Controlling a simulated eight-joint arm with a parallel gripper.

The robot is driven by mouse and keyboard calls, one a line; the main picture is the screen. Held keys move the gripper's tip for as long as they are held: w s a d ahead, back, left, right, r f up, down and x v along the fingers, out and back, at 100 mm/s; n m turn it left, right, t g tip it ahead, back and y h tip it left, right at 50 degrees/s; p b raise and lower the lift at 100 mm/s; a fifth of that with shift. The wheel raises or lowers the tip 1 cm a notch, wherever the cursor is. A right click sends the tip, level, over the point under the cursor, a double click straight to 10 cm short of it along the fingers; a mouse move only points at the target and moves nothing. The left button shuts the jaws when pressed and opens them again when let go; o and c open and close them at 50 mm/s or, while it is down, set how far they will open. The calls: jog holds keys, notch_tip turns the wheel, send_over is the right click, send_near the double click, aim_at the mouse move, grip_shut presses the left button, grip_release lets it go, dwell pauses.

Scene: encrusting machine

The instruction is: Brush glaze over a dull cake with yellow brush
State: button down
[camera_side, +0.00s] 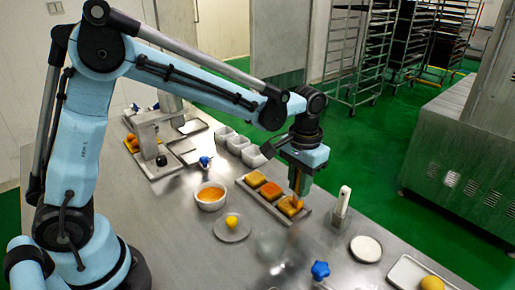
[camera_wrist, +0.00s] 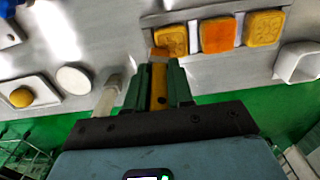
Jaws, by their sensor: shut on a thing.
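My gripper (camera_side: 298,178) points down over the near end of the cake tray (camera_side: 274,213), shut on the yellow brush (camera_side: 297,186). In the wrist view the brush (camera_wrist: 158,84) lies between the green fingers (camera_wrist: 159,72). Its orange-brown tip overlaps the edge of the nearest cake (camera_wrist: 173,40); contact is hard to tell. That cake also shows in the side view (camera_side: 287,208), dull yellow-brown with an orange patch by the tip. The middle cake (camera_side: 270,191) is bright orange. The far cake (camera_side: 255,179) is dull yellow. A white bowl of orange glaze (camera_side: 210,193) stands left of the tray.
A white-handled upright tool (camera_side: 342,201) stands close right of my gripper. White cups (camera_side: 239,145) line the table's back edge. A plate with a yellow ball (camera_side: 232,232), a blue knob (camera_side: 320,270) and an empty white plate (camera_side: 366,249) lie nearer.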

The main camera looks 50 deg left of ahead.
jog(key=shift+a, duration=2.4)
jog(key=shift+d, duration=2.8)
jog(key=shift+s+d, duration=0.1)
jog(key=shift+d, duration=0.15)
jog(key=shift+s, duration=0.45)
jog(key=shift+a, duration=3.05)
jog(key=shift+d, duration=2.8)
jog(key=shift+d+r, duration=0.1)
jog(key=shift+d, duration=0.15)
notch_tip(320, 180, up, 8)
